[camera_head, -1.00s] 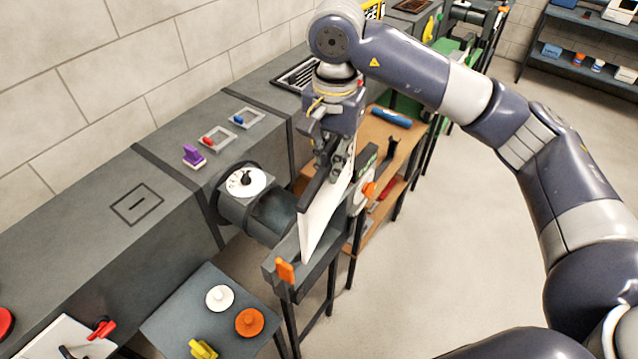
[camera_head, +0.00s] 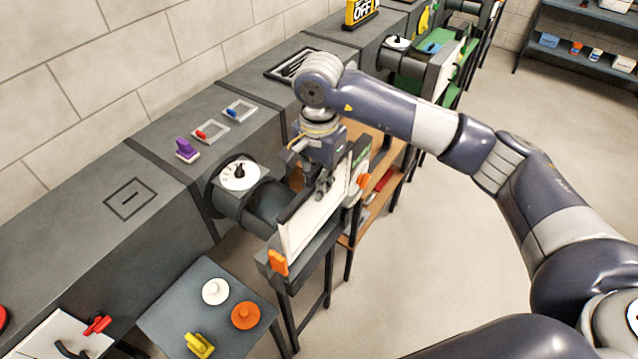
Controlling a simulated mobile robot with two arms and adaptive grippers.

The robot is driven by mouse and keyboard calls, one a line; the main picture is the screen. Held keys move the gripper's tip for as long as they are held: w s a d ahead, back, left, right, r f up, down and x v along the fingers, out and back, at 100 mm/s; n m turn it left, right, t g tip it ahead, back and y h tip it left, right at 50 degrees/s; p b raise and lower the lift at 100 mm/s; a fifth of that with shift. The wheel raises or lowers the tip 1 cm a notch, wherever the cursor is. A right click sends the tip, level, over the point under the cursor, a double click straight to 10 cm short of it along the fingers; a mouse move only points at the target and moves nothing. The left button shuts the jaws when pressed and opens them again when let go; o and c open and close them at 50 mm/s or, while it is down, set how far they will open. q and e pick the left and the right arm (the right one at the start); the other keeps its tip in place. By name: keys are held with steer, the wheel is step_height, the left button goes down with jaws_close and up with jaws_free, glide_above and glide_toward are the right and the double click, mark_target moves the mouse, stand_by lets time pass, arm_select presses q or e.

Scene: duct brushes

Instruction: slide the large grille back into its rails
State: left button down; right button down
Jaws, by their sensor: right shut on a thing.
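The large grille shows as a flat white panel (camera_head: 300,229) with a dark upper edge; I see no slots on its visible face. It stands upright, lengthwise along the narrow grey stand (camera_head: 308,262) beside the duct. My right gripper (camera_head: 323,188) is shut on the panel near its upper edge, coming from above. The gripper and wrist hide part of the panel's far end. Whether its lower edge sits inside the rails cannot be told. Orange tabs mark the stand's near end (camera_head: 278,263) and far end (camera_head: 363,181). My left gripper is not in view.
The grey duct (camera_head: 85,245) runs along the wall, with a round white dial (camera_head: 240,175) close left of the panel. A small table (camera_head: 185,290) holds white, orange and yellow pieces. A wooden shelf (camera_head: 372,217) stands behind. Floor at right is open.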

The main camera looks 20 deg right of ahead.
step_height(320, 180, down, 4)
steer(key=shift+r+b, duration=0.15)
steer(key=shift+b, duration=0.25)
stand_by(0.6)
